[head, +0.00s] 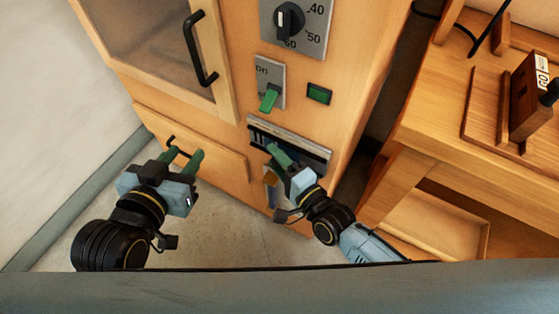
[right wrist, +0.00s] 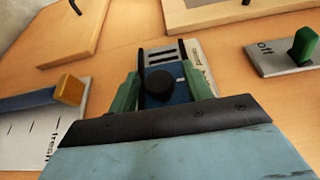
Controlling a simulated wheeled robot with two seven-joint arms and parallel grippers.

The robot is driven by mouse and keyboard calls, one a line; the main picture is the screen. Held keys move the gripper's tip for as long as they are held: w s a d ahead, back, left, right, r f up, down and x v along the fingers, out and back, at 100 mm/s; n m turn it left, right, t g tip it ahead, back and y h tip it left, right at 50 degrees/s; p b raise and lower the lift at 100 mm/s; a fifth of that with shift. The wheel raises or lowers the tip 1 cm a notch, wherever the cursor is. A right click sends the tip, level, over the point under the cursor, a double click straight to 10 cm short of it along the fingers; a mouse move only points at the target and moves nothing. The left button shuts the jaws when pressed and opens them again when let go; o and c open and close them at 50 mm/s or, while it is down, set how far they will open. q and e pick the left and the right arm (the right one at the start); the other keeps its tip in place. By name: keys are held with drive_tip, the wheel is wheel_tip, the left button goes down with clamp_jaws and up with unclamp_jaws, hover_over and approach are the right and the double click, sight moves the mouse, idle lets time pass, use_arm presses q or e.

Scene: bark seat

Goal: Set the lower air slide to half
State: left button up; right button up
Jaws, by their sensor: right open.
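The lower air slide is a metal plate (head: 258,124) with slots, low on the wooden cabinet front. In the right wrist view its plate (right wrist: 203,62) shows several open slots at the far end and a blue shutter with a round black knob (right wrist: 164,90). The shutter's near part is hidden by my gripper. My right gripper (head: 275,154) is at the plate, its green fingers open, one on each side of the knob. I cannot tell whether they touch it. My left gripper (head: 184,157) is in front of the lower drawer panel, its fingers apart with nothing visible between them.
Above the slide are an on/off switch (head: 269,100), a green indicator (head: 319,94) and a dial (head: 289,20). A blue lever with an orange end (right wrist: 69,90) sits below, beside a plate marked "fresh". A wooden bench (head: 430,110) stands at right.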

drive_tip(key=shift+s, duration=0.1)
use_arm(q)
drive_tip(key=s+a+f+g+y+p, duration=0.1)
drive_tip(key=s+a+f+g+p, duration=0.1)
drive_tip(key=s+f+g, duration=0.2)
drive_tip(key=s+a+f+g+y+p, duration=0.1)
drive_tip(key=s+a+f+g+y, duration=0.1)
drive_tip(key=s+f+g, duration=0.3)
drive_tip(key=shift+s+a+n+g+p, duration=0.45)
drive_tip(key=shift+s+a, duration=0.35)
drive_tip(key=shift+s, duration=0.85)
use_arm(e)
drive_tip(key=v, duration=1.3)
drive_tip(key=shift+d, duration=0.15)
